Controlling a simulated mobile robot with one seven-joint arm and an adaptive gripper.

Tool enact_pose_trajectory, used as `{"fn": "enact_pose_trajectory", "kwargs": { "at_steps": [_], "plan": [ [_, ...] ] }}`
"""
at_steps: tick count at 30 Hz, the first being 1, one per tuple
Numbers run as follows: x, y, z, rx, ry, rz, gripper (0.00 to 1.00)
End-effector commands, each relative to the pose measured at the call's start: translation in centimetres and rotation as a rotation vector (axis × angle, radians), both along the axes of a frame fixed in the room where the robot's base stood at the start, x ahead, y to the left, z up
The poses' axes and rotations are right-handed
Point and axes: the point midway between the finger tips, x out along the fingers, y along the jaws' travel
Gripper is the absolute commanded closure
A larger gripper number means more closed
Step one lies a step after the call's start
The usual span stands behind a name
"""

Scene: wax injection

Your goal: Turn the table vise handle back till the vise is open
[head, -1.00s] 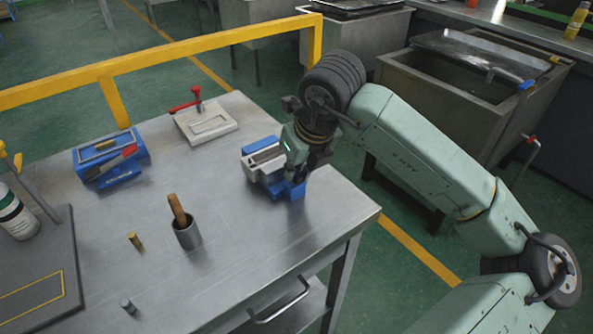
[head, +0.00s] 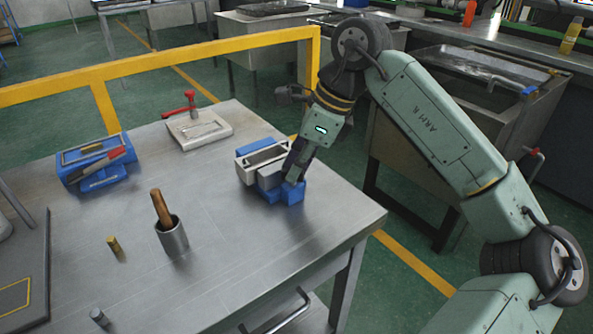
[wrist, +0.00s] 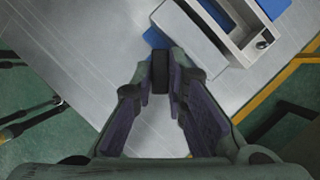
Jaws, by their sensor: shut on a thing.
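The blue table vise (head: 286,192) with light grey jaws stands near the right edge of the metal table. A dark slot shows between its jaws in the head view. My gripper (head: 295,168) reaches down at its right front side. In the wrist view my gripper (wrist: 161,80) is shut on a dark upright piece, the vise handle (wrist: 160,74), with a finger on either side. The vise body (wrist: 190,35) lies just beyond and to the right. In the head view the handle is hidden behind my fingers.
On the metal table (head: 215,228) stand a metal cup (head: 172,238) with a wooden-handled tool, a brass cylinder (head: 115,247), a blue fixture (head: 95,165) and a grey plate with a red clamp (head: 190,103). A yellow rail (head: 200,47) runs behind it.

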Motion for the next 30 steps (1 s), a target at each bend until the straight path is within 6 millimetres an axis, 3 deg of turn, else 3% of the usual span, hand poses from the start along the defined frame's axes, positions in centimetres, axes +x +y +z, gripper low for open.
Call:
{"fn": "enact_pose_trajectory", "kwargs": {
  "at_steps": [18,30],
  "plan": [
    [0.47,0.09,0.15,-0.001,0.001,0.559,1.0],
    [0.6,0.14,0.11,-0.003,-0.001,0.764,1.0]
  ]
}}
